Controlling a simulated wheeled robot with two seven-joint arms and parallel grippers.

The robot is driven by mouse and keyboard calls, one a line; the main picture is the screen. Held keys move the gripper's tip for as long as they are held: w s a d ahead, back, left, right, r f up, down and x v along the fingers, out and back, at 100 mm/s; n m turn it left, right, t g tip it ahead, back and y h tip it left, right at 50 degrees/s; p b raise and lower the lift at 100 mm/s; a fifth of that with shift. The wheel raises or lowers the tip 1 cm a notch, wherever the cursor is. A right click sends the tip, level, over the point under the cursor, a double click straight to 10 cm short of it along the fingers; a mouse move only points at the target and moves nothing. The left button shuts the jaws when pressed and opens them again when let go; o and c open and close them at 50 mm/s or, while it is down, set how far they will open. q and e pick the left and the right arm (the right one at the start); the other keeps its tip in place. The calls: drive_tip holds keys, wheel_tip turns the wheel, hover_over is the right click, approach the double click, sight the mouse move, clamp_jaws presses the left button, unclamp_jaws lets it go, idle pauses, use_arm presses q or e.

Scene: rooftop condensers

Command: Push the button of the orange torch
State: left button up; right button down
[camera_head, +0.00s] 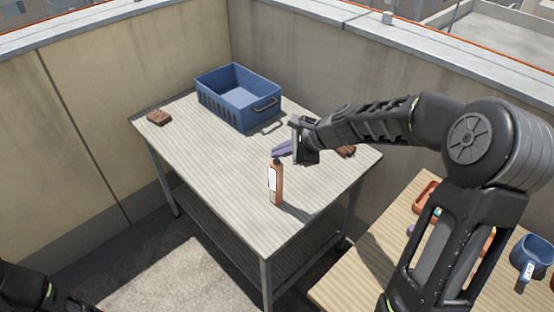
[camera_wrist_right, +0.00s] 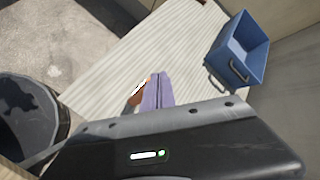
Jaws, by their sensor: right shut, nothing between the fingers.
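The orange torch (camera_head: 279,185) stands upright near the front right part of the grey table (camera_head: 205,160). It has a dark top and a white label. My right gripper (camera_head: 276,152) is shut and empty, its purple fingers pointing left. In the head view its tips show just above and behind the torch's top; I cannot tell whether they touch it. In the right wrist view the torch (camera_wrist_right: 136,94) shows just left of the purple fingers (camera_wrist_right: 158,82), partly hidden by them. The button cannot be made out. Only part of my left arm shows, at the bottom left corner.
A blue crate (camera_head: 225,112) stands at the table's back. A brown block (camera_head: 159,117) lies at the left corner, another (camera_head: 347,151) behind my right gripper. A wooden table (camera_head: 370,262) at right holds a blue mug (camera_head: 531,255) and an orange tray (camera_head: 425,196). The table's left middle is clear.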

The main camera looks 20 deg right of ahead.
sight(279, 162)
wheel_tip(279, 162, up, 6)
drive_tip(key=p, duration=0.5)
